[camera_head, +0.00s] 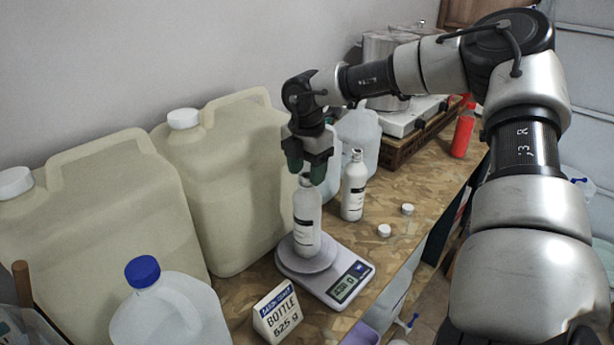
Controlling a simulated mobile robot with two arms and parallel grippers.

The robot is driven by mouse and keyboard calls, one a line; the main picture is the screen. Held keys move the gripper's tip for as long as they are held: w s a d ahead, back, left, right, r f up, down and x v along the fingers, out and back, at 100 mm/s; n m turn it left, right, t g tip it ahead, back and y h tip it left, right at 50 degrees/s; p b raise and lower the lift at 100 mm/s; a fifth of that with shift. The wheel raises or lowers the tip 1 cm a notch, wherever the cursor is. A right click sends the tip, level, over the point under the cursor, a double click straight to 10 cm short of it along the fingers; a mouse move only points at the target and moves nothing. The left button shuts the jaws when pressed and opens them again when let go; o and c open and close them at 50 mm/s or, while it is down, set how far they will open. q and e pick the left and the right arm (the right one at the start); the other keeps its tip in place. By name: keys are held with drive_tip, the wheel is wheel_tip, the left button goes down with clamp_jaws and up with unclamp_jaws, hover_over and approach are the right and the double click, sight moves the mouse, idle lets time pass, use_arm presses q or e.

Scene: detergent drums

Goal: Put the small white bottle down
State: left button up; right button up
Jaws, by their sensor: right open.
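A small white bottle (307,222) stands upright on the round plate of a grey kitchen scale (312,280). The scale's display is lit, with digits too small to read surely. My right gripper (306,172) is open, pointing down at the bottle's top, with its dark green fingertips on either side of the neck. I cannot tell whether a finger touches it. A second white bottle (354,187) stands upright on the wooden table just right of the scale. My left gripper is not in view.
Large cream drums (225,180) stand along the wall at left. A blue-capped jug (165,310) and a "BOTTLE 625 g" sign (277,314) are in front. Two white caps (384,230) lie right of the scale. A red bottle (463,133) stands farther back. The table's edge runs along the right.

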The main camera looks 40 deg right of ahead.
wheel_tip(320, 180, up, 10)
drive_tip(key=b, duration=0.2)
drive_tip(key=shift+r, duration=0.15)
